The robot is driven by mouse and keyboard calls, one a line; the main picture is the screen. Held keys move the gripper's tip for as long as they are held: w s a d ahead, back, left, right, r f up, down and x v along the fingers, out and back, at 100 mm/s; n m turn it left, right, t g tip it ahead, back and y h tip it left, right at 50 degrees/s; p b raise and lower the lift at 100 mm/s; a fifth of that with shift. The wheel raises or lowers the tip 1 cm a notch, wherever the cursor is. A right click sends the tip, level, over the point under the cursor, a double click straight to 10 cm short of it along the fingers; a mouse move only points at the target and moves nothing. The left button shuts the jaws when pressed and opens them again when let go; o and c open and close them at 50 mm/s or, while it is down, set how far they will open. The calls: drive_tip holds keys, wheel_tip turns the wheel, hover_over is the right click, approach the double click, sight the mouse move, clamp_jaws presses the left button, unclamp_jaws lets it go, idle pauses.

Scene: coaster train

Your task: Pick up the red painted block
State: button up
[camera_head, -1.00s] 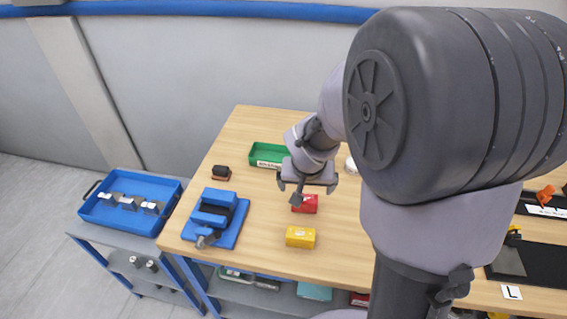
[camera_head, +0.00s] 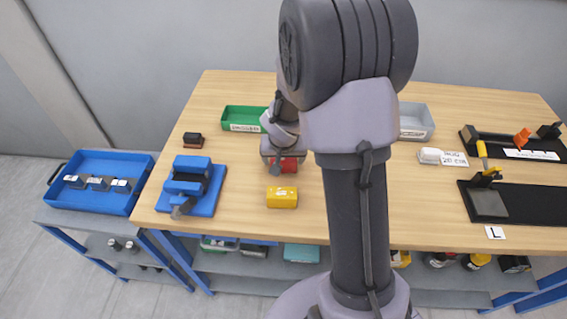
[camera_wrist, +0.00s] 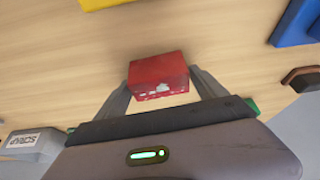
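The red painted block (camera_head: 289,165) is on the wooden table behind the yellow block (camera_head: 282,197). My gripper (camera_head: 283,160) is right at it, partly covering it in the head view. In the wrist view the red block (camera_wrist: 158,76), with chipped pale paint on its near side, lies between the fingertips of my gripper (camera_wrist: 160,80). One finger is close along each side. I cannot tell whether they touch or press on it. The block appears to rest on the table; its underside is hidden.
A green tray (camera_head: 243,126) stands behind left and a grey bin (camera_head: 426,123) behind right. A blue vise-like fixture (camera_head: 190,188) and a small dark block (camera_head: 193,140) are to the left. A blue tray (camera_head: 138,163) sits beyond the table's left edge.

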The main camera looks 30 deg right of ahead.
drive_tip(key=c, duration=1.4)
